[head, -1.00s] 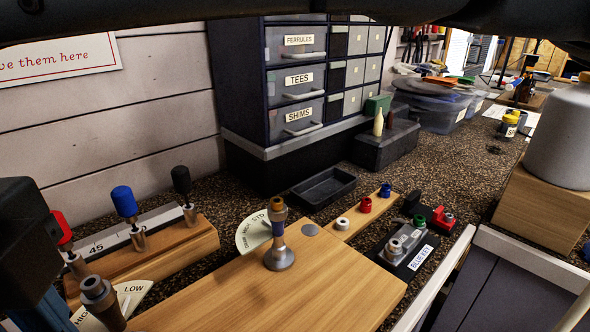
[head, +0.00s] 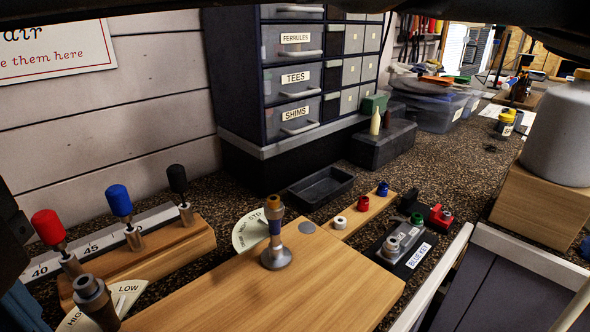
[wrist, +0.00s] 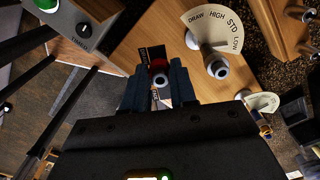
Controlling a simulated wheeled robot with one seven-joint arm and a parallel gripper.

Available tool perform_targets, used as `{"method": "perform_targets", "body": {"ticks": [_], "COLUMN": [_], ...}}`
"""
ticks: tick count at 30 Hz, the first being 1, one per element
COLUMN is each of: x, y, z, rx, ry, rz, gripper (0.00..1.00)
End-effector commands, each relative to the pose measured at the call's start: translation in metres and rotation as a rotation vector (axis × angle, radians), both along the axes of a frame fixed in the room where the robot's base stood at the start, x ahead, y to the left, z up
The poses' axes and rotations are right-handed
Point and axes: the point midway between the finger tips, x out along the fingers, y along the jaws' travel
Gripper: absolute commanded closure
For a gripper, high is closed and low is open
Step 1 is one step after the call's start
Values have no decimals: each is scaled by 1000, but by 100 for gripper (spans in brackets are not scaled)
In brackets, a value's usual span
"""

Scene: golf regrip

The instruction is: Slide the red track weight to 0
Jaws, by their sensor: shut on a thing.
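My gripper (wrist: 157,76) shows in the wrist view, its two dark fingers closed around the red track weight (wrist: 160,65). Only a small red part with a dark round top shows between the fingers. A dark strip with pale marks (wrist: 151,53), which looks like the track, lies beneath and beside the weight. Its marks are too small to read, so I cannot tell where on the scale the weight sits.
Close right of the fingers stands a grey post (wrist: 217,66) by a DRAW/HIGH/STD/LOW dial (wrist: 213,25). A grey box with a green button (wrist: 46,4) is at upper left. Red, blue and black-handled tools (head: 119,200) stand in a wooden rack. The wooden board's front is clear.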

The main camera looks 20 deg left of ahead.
Motion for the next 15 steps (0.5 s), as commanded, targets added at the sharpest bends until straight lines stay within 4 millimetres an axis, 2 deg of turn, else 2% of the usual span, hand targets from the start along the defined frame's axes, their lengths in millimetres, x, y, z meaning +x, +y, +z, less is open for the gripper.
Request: {"method": "perform_targets", "body": {"ticks": [15], "x": [-5], "y": [9], "z": [0], "rx": [0], "ry": [-1], "rz": [1], "gripper": [88]}}
